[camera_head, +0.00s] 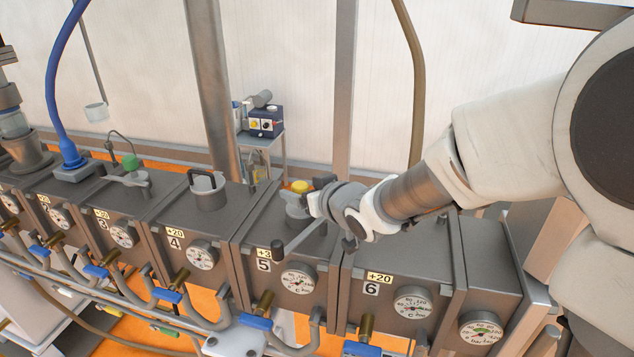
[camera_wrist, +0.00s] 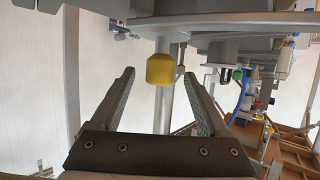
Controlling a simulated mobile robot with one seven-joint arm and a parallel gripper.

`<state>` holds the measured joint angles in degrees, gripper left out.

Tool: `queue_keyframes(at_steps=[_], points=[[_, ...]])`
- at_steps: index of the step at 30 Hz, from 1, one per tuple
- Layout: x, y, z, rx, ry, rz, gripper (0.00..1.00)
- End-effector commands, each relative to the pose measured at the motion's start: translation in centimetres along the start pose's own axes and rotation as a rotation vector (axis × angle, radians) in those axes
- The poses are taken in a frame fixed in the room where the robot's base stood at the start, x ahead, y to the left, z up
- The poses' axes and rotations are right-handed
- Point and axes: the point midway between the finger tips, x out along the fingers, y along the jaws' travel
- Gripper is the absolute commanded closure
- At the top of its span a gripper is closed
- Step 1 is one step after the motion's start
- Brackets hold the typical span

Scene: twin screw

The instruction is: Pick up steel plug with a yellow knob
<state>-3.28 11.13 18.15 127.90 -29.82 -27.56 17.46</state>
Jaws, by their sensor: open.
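The steel plug (camera_head: 297,211) with a yellow knob (camera_head: 300,186) stands on top of the grey block marked 5 in the head view. In the wrist view, which looks upside down, the yellow knob (camera_wrist: 160,70) is at upper middle, with grey metal directly above it. My gripper (camera_head: 313,194) is at the right side of the knob in the head view and partly covers the plug. In the wrist view my gripper (camera_wrist: 159,75) is open, with one finger on each side of the knob and a gap on both sides.
A grey lever (camera_head: 300,238) slants across the front of block 5. A steel cup with a handle (camera_head: 207,190) sits on block 4, and a green-knobbed part (camera_head: 130,165) on block 3. Gauges and blue-handled valves line the front. A vertical post (camera_head: 209,85) stands behind.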

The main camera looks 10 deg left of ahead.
Motion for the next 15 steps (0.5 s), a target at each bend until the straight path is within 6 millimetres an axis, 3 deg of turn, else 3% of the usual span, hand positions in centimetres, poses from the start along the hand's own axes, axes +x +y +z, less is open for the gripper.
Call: queue_keyframes(at_steps=[6, 14, 15], points=[[2.1, 0.0, 0.0, 0.001, 0.0, -0.001, 0.21], [2.3, 0.0, 0.0, -0.001, 0.001, 0.001, 0.21], [2.3, 0.0, 0.0, 0.0, 0.001, 0.001, 0.25]])
